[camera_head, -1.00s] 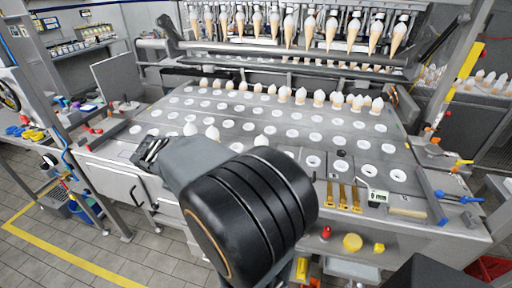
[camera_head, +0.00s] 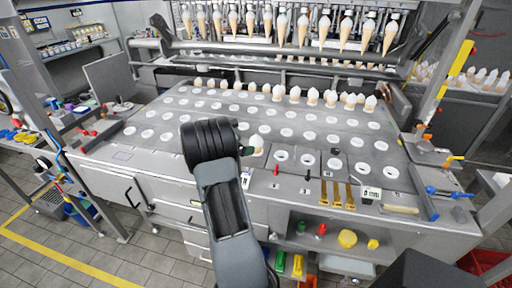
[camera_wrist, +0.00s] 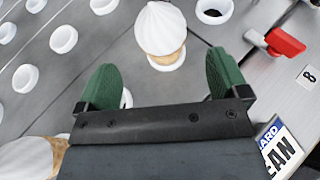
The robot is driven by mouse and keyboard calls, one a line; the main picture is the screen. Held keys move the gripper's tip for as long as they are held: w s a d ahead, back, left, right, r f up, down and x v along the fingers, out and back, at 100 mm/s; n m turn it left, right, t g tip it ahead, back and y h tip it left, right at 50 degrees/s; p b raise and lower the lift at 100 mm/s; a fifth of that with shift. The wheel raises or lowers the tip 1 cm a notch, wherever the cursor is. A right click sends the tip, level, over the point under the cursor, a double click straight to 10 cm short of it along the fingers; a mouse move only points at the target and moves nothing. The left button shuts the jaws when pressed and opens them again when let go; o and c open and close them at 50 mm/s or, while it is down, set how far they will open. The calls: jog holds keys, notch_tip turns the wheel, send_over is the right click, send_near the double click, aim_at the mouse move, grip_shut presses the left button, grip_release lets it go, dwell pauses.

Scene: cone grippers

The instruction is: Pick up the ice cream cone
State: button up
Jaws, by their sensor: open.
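An ice cream cone (camera_wrist: 160,32) with a white swirl top and tan cone stands in a white-rimmed hole, just beyond the fingertips in the wrist view. My gripper (camera_wrist: 163,80) is open, its two green fingers on either side of an empty gap below the cone. In the head view the same cone (camera_head: 257,143) shows small at the right of my gripper (camera_head: 245,150), partly hidden by it. A second cone (camera_wrist: 28,158) shows at the lower left of the wrist view. A row of cones (camera_head: 313,95) stands at the back of the metal plate.
The slanted metal plate (camera_head: 205,118) holds many white-rimmed holes, mostly empty. Cones hang from a rack (camera_head: 282,28) behind it. A red-handled part (camera_wrist: 284,42) and a sign (camera_wrist: 284,150) lie right of my gripper. Brass strips (camera_head: 337,195) lie near the front edge.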

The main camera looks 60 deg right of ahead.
aim_at(256, 143)
jog(key=shift+p+x, duration=0.8)
jog(key=shift+x, duration=2.75)
jog(key=shift+s+r, duration=0.15)
jog(key=shift+s, duration=0.05)
jog(key=c, duration=0.8)
